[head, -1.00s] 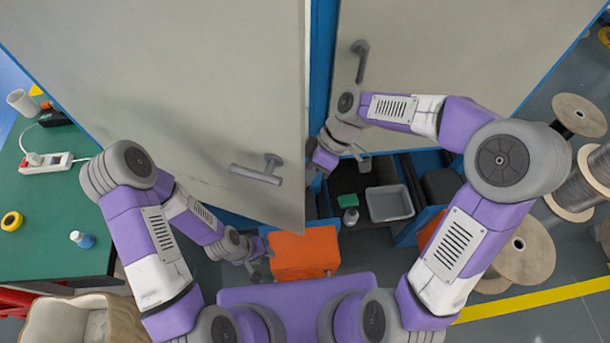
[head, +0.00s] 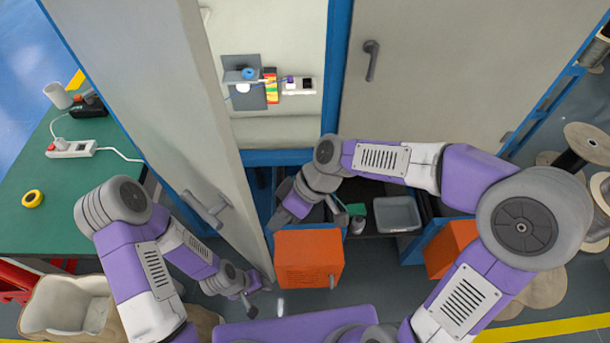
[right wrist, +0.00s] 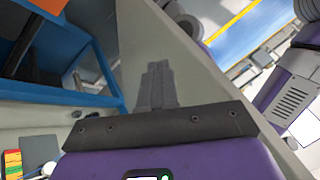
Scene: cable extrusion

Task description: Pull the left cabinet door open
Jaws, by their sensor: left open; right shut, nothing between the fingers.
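The left cabinet door (head: 165,90) is a grey panel standing wide open, swung out to the left. Its grey handle (head: 207,210) is on the outer face near the free edge. The door also crosses the right wrist view (right wrist: 215,85). My right gripper (head: 274,224) is at the inner side of the door near its free edge; its fingers (right wrist: 157,82) are shut and empty. I cannot tell whether they touch the door. My left gripper (head: 252,306) is open and low, below the door's bottom corner, away from the handle.
The right cabinet door (head: 440,80) is closed. An orange box (head: 309,258) and a grey bin (head: 397,214) are below. A green table (head: 90,215) stands left, behind the door; cable spools stand right.

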